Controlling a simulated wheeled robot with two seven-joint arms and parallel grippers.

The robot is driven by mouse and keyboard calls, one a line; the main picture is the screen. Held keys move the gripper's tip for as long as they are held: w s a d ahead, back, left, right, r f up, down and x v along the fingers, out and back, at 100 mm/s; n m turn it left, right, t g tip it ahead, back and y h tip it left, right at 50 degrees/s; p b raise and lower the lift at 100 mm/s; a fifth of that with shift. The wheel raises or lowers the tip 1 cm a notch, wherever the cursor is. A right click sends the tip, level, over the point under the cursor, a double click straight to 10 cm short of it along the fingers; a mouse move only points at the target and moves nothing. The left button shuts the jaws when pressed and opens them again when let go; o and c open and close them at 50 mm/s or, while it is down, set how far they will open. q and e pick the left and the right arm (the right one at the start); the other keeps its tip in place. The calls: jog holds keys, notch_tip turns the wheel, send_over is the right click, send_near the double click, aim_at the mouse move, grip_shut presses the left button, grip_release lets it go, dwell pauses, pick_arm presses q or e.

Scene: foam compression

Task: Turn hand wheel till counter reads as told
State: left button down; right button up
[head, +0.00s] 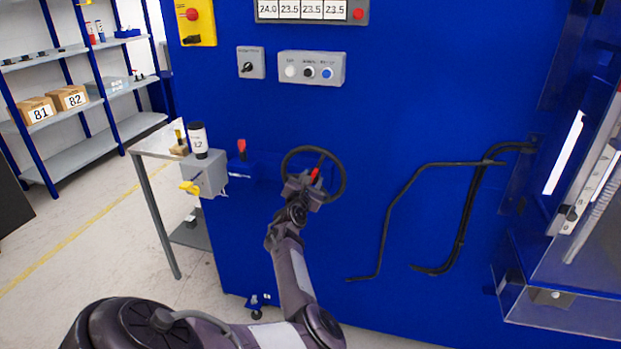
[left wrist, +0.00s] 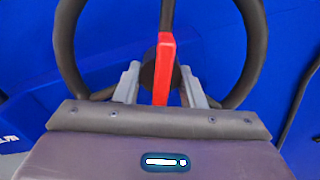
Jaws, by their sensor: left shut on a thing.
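The hand wheel (head: 341,176) is a dark ring with spokes on the front of the blue machine; it also fills the upper part of the left wrist view (left wrist: 254,50). A red marker (head: 315,173) lies along a spoke near its hub. My left gripper (head: 305,184) is at the wheel's centre, its two light fingers either side of the dark hub and red marker in the left wrist view (left wrist: 160,88). It is shut on the hand wheel. A numeric display (head: 301,10) at the top edge reads 24.0, 23.5, 23.5, 23.5. My right gripper is out of view.
A switch box (head: 251,62) and a button panel (head: 311,68) sit above the wheel. Bent black bars (head: 384,230) stand to its right. At left are a grey box with a yellow handle (head: 190,187), a small table (head: 152,145) and shelves (head: 70,108).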

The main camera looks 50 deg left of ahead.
pick_arm(q)
jog(key=shift+w+d+n+p, duration=0.15)
jog(key=shift+n+p, duration=0.2)
jog(key=shift+n, duration=1.35)
jog(key=c, duration=0.9)
grip_release()
jog(key=shift+f, duration=0.1)
jog(key=shift+v, duration=3.95)
